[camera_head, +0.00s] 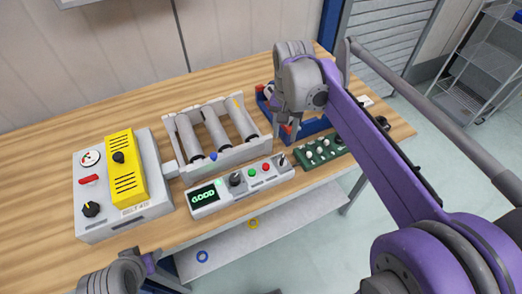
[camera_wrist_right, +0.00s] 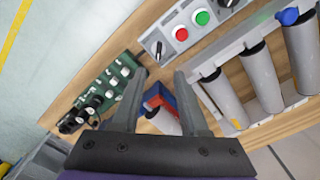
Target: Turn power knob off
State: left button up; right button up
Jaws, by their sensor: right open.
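A white control panel (camera_head: 210,205) with a lit "GOOD" display stands at the front of the table. It has a black knob (camera_head: 235,178) beside the display and another knob (camera_head: 282,160) at its right end. A grey box (camera_head: 125,215) at left bears a black dial knob (camera_head: 90,209). No readable label tells which is the power knob. My right gripper (camera_head: 287,133) is open and empty above the table behind the panel's right end; its fingers show apart in the wrist view (camera_wrist_right: 157,78). My left gripper's fingers are out of view.
A roller conveyor (camera_head: 222,155) stands behind the panel. A green board with several white knobs (camera_head: 320,152) lies to the right, and a blue holder (camera_head: 315,128) sits behind it. My right arm crosses the right side. Bare wood (camera_head: 35,160) lies at left.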

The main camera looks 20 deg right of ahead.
aim_at(282, 158)
notch_tip(282, 158, down, 11)
jog(key=shift+s+r+b, duration=0.15)
jog(key=shift+b, duration=0.2)
grip_shut()
dwell(0.3)
